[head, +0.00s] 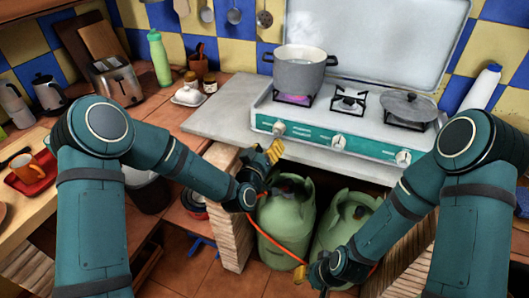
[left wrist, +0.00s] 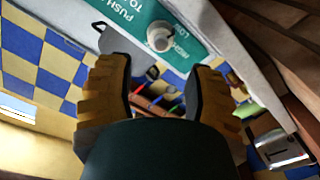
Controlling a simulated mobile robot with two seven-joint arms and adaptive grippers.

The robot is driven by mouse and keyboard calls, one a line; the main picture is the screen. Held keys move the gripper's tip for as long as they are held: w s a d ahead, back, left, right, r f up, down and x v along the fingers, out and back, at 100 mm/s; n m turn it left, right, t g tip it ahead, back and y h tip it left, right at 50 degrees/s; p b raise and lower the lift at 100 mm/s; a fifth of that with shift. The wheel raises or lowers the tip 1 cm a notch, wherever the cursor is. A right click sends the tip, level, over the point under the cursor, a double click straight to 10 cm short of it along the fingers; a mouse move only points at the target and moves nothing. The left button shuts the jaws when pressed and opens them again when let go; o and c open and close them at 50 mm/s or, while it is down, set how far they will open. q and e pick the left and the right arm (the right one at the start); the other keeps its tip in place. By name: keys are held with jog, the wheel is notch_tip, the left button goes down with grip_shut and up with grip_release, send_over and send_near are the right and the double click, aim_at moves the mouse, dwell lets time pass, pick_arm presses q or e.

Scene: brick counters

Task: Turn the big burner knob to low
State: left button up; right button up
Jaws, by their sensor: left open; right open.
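The green front panel of the white stove (head: 312,138) carries three pale knobs: a left knob (head: 279,128), a middle knob (head: 338,142) and a right knob (head: 403,157). Their exact settings are too small to read. My left gripper (head: 274,151) is open and empty, just below the left knob and apart from it. In the left wrist view a pale knob (left wrist: 160,38) stands beyond the two yellow fingers (left wrist: 160,75), with white lettering around it, partly upside down. My right gripper (head: 301,272) is low in front of the gas bottles, away from the knobs.
A steaming grey pot (head: 299,70) stands on the left burner over a pinkish flame. A lidded pan (head: 407,106) is on the right burner; the middle burner (head: 348,98) is bare. Green gas bottles (head: 287,215) with an orange hose stand below. A brick pillar (head: 236,225) stands left of them.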

pick_arm(q)
jog(key=shift+v, duration=1.25)
jog(key=s+a+f+m+g, duration=0.1)
jog(key=s+f+g, duration=0.35)
jog(key=f, duration=0.35)
jog(key=s+a+f+g, duration=0.1)
jog(key=s+f+g, duration=0.3)
jog(key=s+f, duration=0.3)
jog(key=s+a+f+g+y, duration=0.1)
jog(key=s+a+f+g, duration=0.1)
jog(key=s, duration=0.5)
jog(key=s+a+f+g, duration=0.2)
jog(key=s+f+g, duration=0.3)
jog(key=s, duration=0.2)
jog(key=shift+s+a+f+y, duration=0.2)
jog(key=shift+f+y, duration=0.2)
